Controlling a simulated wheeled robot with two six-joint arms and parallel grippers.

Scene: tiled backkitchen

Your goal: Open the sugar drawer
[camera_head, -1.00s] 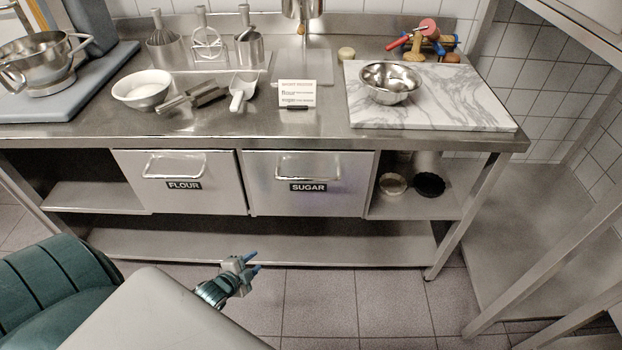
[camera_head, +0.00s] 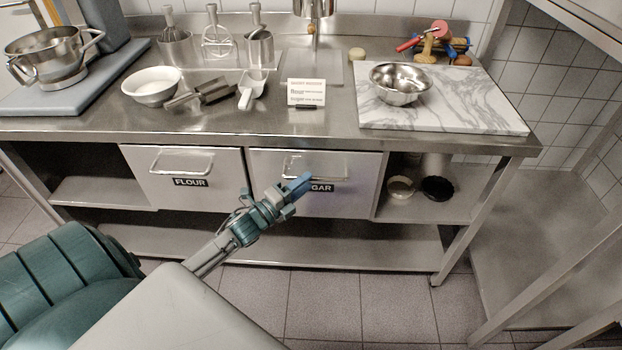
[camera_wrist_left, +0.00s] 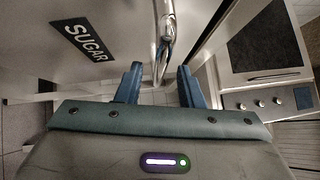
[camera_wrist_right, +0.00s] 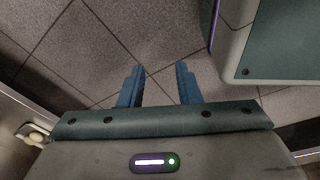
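The sugar drawer (camera_head: 350,200) is a steel drawer front under the counter, flush with its neighbour. Its black SUGAR label is partly covered by my left gripper (camera_head: 301,184) in the head view; it also shows in the left wrist view (camera_wrist_left: 78,40). In the left wrist view my left gripper (camera_wrist_left: 159,86) is open. The drawer's metal bar handle (camera_wrist_left: 164,35) reaches down between its two blue fingers, with no clear grip on it. My right gripper (camera_wrist_right: 159,85) is open and empty above the floor; it is not in the head view.
The flour drawer (camera_head: 182,185) is shut to the left. An open shelf with small bowls (camera_head: 437,188) is to the right. The counter above holds a white bowl (camera_head: 151,86), scoops, a sign (camera_head: 306,93) and a marble board (camera_head: 480,105). The floor in front is clear.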

